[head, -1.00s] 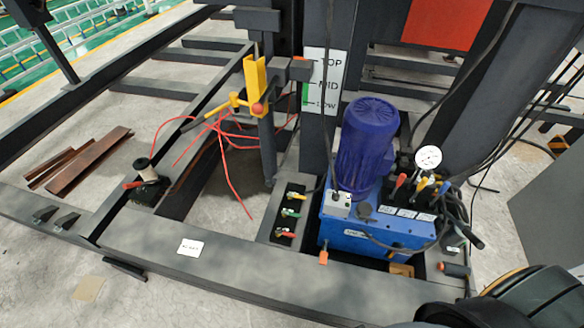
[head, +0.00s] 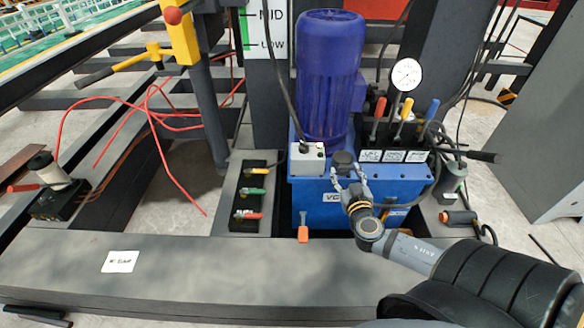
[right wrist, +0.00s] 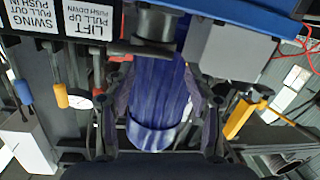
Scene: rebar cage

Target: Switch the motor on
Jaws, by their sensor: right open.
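The motor (head: 330,75) is a blue-purple upright cylinder on a blue hydraulic tank (head: 310,205). A small light grey switch box (head: 307,158) with a dark toggle on top stands at the motor's front left foot. My right gripper (head: 350,178) is open and empty, in front of the tank just right of the switch box, apart from it as far as I can tell. In the right wrist view the motor (right wrist: 158,95) shows between my open fingers, and the grey box (right wrist: 228,50) is at upper right. My left gripper is not in view.
Three levers (head: 403,115) with red, yellow and blue handles and a gauge (head: 406,74) stand right of the motor. A black filler cap (head: 343,158) is beside the switch box. A valve block (head: 250,195) lies left of the tank. A dark steel beam (head: 200,275) runs in front.

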